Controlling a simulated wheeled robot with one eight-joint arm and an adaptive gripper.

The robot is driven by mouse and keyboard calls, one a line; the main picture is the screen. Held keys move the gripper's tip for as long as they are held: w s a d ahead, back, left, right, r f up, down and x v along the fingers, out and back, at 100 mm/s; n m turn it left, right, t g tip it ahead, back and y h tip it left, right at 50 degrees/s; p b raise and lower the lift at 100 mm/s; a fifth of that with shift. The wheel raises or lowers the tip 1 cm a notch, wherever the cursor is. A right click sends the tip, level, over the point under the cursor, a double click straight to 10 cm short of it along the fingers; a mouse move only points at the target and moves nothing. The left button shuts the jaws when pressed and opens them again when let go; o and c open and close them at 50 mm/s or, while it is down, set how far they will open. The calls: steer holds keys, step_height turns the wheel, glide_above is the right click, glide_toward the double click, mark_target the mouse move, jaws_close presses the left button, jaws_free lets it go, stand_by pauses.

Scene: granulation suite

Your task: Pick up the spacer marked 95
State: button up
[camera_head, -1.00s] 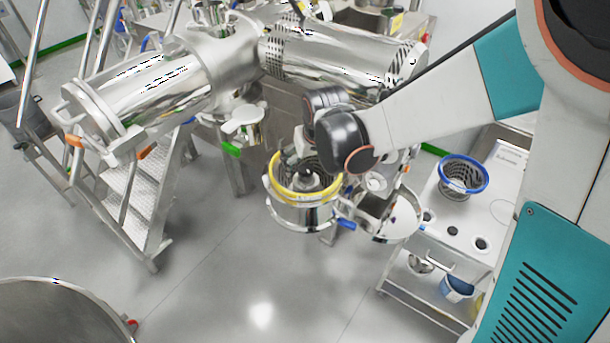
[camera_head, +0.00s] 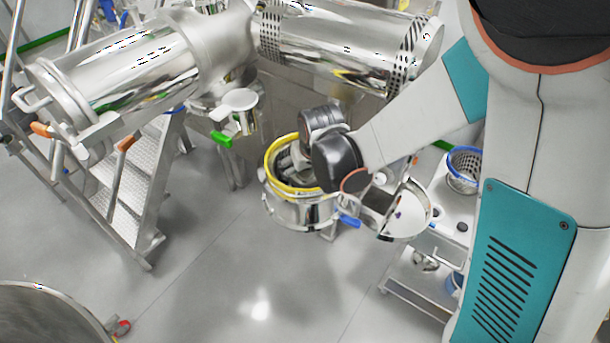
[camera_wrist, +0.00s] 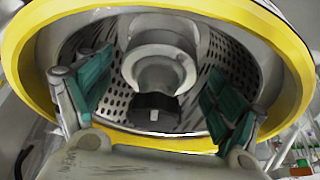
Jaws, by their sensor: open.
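In the wrist view my gripper (camera_wrist: 156,80) is open, with teal pads either side of a grey round-ended shaft with a collar (camera_wrist: 158,68). The fingers reach into a perforated screen (camera_wrist: 222,62) inside a yellow ring (camera_wrist: 292,62). A dark block with a small pale mark (camera_wrist: 155,113) sits below the collar. I cannot read a 95 anywhere, so I cannot tell which part is the spacer. Nothing is visibly held. In the head view the yellow-ringed housing (camera_head: 268,168) is partly hidden by my wrist.
The housing's hinged steel door (camera_head: 408,212) hangs open at its right. A blue-rimmed perforated basket (camera_head: 463,168) stands on a trolley, partly hidden by my arm. Steel steps (camera_head: 130,200) stand left.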

steer(key=shift+s+d+r, duration=0.1)
steer(key=shift+r, duration=0.05)
steer(key=shift+c, duration=0.2)
steer(key=c, duration=1.2)
